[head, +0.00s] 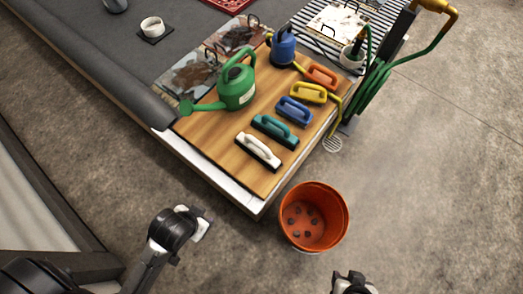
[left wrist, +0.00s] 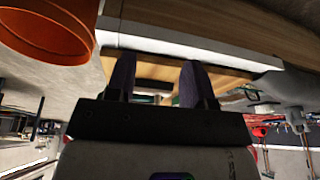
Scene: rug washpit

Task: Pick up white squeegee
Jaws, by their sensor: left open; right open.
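The white squeegee (head: 258,151), a block with a loop handle and a dark bottom edge, lies near the front edge of the wooden board (head: 215,140). My left gripper (head: 205,224) is in front of the platform, to the lower left of the squeegee and apart from it. In the left wrist view its two fingers (left wrist: 158,82) are spread, and I cannot make out the white squeegee there. My right gripper (head: 352,281) is open at the bottom edge, below the orange bucket, far from the squeegee and partly cut off.
Teal (head: 275,131), blue (head: 294,111), yellow (head: 308,92) and orange (head: 323,76) squeegees line up behind the white one. A green watering can (head: 236,88) stands left of them. The orange bucket (head: 328,240) stands on the floor off the platform corner. Open floor lies right.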

